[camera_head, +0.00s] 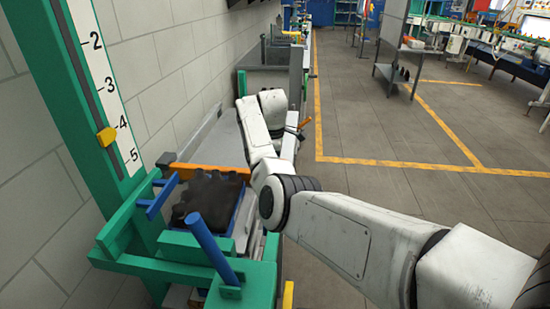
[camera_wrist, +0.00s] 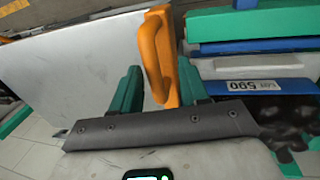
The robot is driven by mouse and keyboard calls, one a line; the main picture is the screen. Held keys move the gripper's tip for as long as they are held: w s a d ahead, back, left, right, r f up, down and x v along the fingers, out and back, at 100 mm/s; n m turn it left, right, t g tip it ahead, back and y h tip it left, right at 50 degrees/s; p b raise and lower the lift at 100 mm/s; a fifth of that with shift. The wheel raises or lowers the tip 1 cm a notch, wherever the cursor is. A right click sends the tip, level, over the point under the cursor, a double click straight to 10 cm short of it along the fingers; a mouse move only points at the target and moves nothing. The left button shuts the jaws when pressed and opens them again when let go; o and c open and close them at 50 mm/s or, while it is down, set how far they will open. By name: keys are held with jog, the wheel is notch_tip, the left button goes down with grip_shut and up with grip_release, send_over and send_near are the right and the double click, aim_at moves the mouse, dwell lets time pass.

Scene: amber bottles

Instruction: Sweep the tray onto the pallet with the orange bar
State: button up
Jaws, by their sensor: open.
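In the head view, an orange bar (camera_head: 208,171) lies across the far side of a blue tray (camera_head: 238,208) packed with dark bottles (camera_head: 208,195). In the wrist view, the orange bar's looped handle (camera_wrist: 152,55) stands between the green fingers of my gripper (camera_wrist: 158,88). The fingers are apart, one on each side of the handle; I cannot tell whether either touches it. Dark bottles (camera_wrist: 288,120) show at the right of the wrist view, beside a white label. My arm hides part of the head view, and the fingertips cannot be made out there. I cannot clearly identify the pallet.
A green frame (camera_head: 165,240) with a blue lever (camera_head: 212,248) surrounds the tray's near side. A numbered scale (camera_head: 105,85) with a yellow pointer stands at left by the block wall. A grey surface (camera_head: 222,145) lies beyond the bar. Open floor (camera_head: 385,130) is at right.

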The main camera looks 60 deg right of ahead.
jog(key=shift+d+r, duration=0.1)
jog(key=shift+r, duration=0.05)
jog(key=shift+r, duration=0.3)
notch_tip(320, 180, up, 10)
jog(key=a+b, duration=0.1)
jog(key=a, duration=0.1)
jog(key=shift+s+b, duration=0.35)
jog(key=shift+s, duration=0.05)
jog(key=shift+f, duration=0.15)
